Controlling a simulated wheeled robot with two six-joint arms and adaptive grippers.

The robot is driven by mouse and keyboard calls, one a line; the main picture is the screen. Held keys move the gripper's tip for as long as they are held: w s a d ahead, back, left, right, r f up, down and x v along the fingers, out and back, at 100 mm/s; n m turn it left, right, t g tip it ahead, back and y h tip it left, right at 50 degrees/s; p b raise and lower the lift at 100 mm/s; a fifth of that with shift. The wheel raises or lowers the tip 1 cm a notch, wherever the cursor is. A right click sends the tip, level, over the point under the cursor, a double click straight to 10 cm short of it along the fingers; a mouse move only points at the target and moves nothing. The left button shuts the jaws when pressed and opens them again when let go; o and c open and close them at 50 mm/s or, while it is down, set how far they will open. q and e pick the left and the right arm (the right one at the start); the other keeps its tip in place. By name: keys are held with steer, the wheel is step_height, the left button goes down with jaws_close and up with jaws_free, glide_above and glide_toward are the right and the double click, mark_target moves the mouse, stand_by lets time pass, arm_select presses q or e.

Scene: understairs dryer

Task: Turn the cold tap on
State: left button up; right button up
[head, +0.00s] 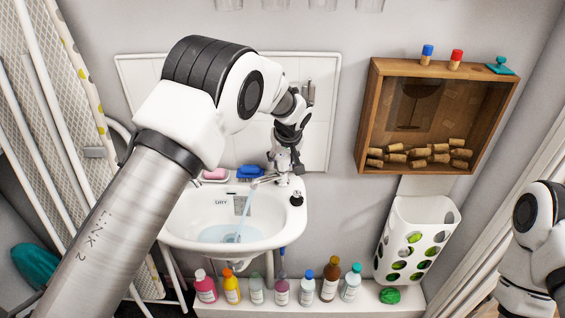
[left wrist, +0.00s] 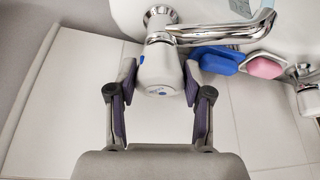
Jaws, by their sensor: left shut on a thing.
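The cold tap's grey knob (left wrist: 160,72) has a blue mark and sits between the two fingers of my left gripper (left wrist: 158,80) in the left wrist view. The fingers are shut on it, one on each side. The chrome spout (left wrist: 228,32) runs off to the right of the knob. In the head view my left gripper (head: 287,158) is at the right rear of the white basin (head: 285,225), hiding most of the knob. A pale stream of water (head: 246,208) runs from the spout into the basin. My right gripper is out of view.
Several bottles (head: 282,291) line the low white ledge in front. A wooden cork box (head: 437,115) hangs on the wall, above a white bag holder (head: 415,235).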

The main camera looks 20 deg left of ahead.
arm_select(q)
steer(key=shift+s+f, duration=0.15)
steer(key=o, duration=1.2)
steer(key=v, duration=1.2)
steer(key=shift+a, duration=0.1)
